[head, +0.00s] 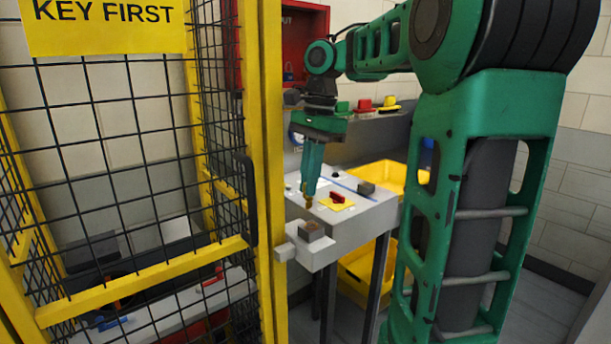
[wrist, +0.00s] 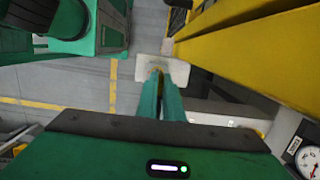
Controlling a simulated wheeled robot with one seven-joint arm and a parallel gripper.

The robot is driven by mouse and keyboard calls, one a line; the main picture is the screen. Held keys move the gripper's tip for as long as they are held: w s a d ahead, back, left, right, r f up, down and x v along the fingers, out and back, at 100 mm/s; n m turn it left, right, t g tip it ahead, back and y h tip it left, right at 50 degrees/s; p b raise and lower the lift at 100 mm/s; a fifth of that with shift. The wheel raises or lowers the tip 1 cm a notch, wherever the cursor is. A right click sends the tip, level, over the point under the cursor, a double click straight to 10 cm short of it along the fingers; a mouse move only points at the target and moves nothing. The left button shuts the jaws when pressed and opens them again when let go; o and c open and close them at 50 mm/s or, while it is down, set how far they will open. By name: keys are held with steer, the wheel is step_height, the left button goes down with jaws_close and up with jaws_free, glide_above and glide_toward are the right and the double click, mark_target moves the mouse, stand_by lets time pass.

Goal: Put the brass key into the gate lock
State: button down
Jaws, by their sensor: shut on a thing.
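My gripper (head: 309,192) points down with its two teal fingers close together. It is shut on the brass key (head: 308,203), a small piece of which shows below the fingertips. In the wrist view, a little brass (wrist: 157,73) shows at the tips of the fingers; most of the key is hidden by them. The gate lock (head: 318,255) is a light grey box beside the yellow gate post, with a dark block on top. The key appears just above it; I see a gap in the head view. A pale block, seemingly the lock, shows beyond the fingertips in the wrist view (wrist: 180,75).
The yellow mesh gate (head: 262,150) stands close to the left of my gripper. Behind the lock is a grey table (head: 365,208) with a red-handled part on a yellow plate (head: 337,204). A yellow bin (head: 375,172) is behind. A red cabinet (head: 300,45) hangs at the back.

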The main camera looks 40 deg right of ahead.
steer(key=shift+s+d+f, duration=0.1)
steer(key=shift+s+f, duration=0.05)
steer(key=shift+f, duration=1.6)
stand_by(0.6)
steer(key=shift+f, duration=1.75)
steer(key=c, duration=1.8)
jaws_free()
steer(key=shift+d, duration=0.1)
steer(key=shift+d+r, duration=0.2)
steer(key=shift+r, duration=1)
steer(key=shift+d+r, duration=0.15)
steer(key=shift+r, duration=1.05)
steer(key=shift+d+r, duration=0.2)
steer(key=shift+r, duration=1)
